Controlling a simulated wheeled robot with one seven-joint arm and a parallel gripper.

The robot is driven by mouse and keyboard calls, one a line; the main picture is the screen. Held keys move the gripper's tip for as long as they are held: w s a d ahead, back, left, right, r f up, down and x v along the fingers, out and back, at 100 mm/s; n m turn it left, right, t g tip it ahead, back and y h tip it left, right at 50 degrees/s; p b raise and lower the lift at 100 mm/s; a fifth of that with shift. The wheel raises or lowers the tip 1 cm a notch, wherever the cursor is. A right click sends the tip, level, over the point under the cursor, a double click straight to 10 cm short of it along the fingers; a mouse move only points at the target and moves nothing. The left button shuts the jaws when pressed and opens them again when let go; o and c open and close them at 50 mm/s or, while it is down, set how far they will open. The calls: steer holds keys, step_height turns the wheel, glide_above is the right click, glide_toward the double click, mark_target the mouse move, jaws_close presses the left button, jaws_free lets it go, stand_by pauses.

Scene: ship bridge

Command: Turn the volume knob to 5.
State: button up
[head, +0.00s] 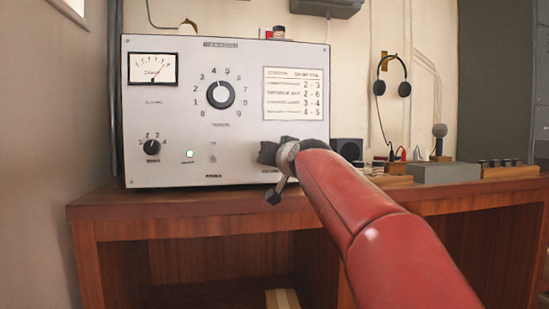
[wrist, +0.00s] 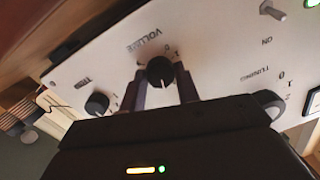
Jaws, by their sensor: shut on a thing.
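The volume knob (wrist: 160,72) is a small round black knob below the word VOLUME in the wrist view, where the panel shows upside down. My gripper (wrist: 164,88) has one dark finger on each side of it and is shut on it. A faint pale mark shows on the knob's lower part. Most of its number scale is hidden or too small to read, so I cannot tell its setting. In the head view my gripper (head: 268,153) is at the lower right of the grey radio panel (head: 235,150) and hides the knob.
A large tuning dial (head: 220,95) is at the panel's middle, with a small knob (head: 152,147) lower left and a lit green lamp (head: 190,154). A meter (head: 153,68) and a printed card (head: 297,93) are above. The wooden desk (head: 180,203) carries the panel. Headphones (head: 404,88) hang right.

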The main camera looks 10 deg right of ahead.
steer(key=o, duration=1)
steer(key=shift+f, duration=0.1)
steer(key=shift+c, duration=0.2)
steer(key=s+b, duration=0.2)
steer(key=s, duration=0.5)
steer(key=shift+s+d+r, duration=0.2)
steer(key=shift+s+d, duration=0.15)
steer(key=shift+s, duration=0.05)
steer(key=s+f+n+g+p, duration=0.1)
steer(key=s+f+g, duration=0.5)
steer(key=s+f, duration=0.9)
steer(key=s+f+n+g+h+p, duration=0.1)
steer(key=s+f+g+p, duration=0.3)
steer(key=s+f, duration=1.1)
step_height(320, 180, down, 5)
steer(key=shift+a+r+g+h, duration=0.15)
steer(key=shift+a+g+h, duration=0.25)
steer(key=shift+g, duration=0.5)
